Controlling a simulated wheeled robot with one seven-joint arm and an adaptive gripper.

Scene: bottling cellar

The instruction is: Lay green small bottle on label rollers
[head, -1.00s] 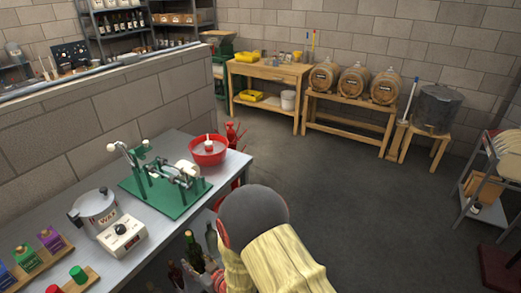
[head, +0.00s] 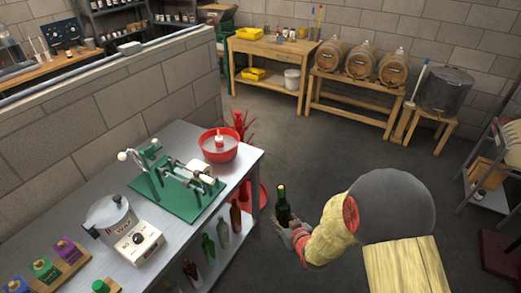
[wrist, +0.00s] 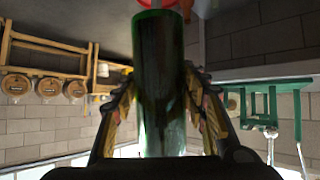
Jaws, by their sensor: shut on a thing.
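My gripper (head: 293,228) is shut on a dark green bottle (head: 282,205) and holds it roughly upright, in the open space to the right of the steel bench. In the wrist view the green bottle (wrist: 162,85) stands between the two fingers. The label rollers (head: 189,175) are on a green-based hand labelling machine (head: 165,195) on the bench, left of my gripper. The rollers look empty. The machine's green frame also shows at the right of the wrist view (wrist: 272,100).
The steel bench (head: 185,240) also carries a red bowl (head: 220,152) behind the machine, a metal pot (head: 110,217) with a white control box, and coloured cartons (head: 70,252). Several bottles (head: 210,248) stand on its lower shelf. The floor behind my arm is clear.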

